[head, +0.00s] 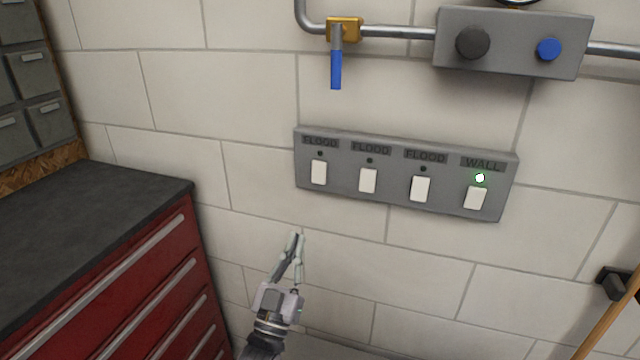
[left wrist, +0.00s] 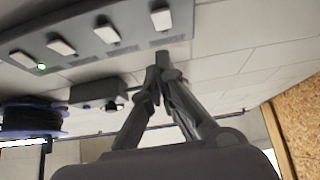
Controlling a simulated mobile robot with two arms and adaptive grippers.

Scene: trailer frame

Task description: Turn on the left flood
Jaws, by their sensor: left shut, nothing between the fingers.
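A grey switch panel (head: 395,205) is on the block wall, with three switches labelled FLOOD and one labelled WALL. The left flood switch (head: 319,172) is a white rocker at the panel's left end, and the small light above it is dark. The wall switch (head: 476,198) has a lit green light. My left gripper (head: 296,236) is shut and empty, below the left flood switch and apart from it. In the left wrist view the panel (left wrist: 85,45) is at the upper left and the closed fingertips (left wrist: 158,70) are beside it. My right gripper is not in view.
A red tool cabinet (head: 125,290) with a dark top stands at the left. A pipe valve with a blue handle (head: 336,70) and a grey box with knobs (head: 512,45) are above the panel. A wooden handle (head: 610,318) is at the right.

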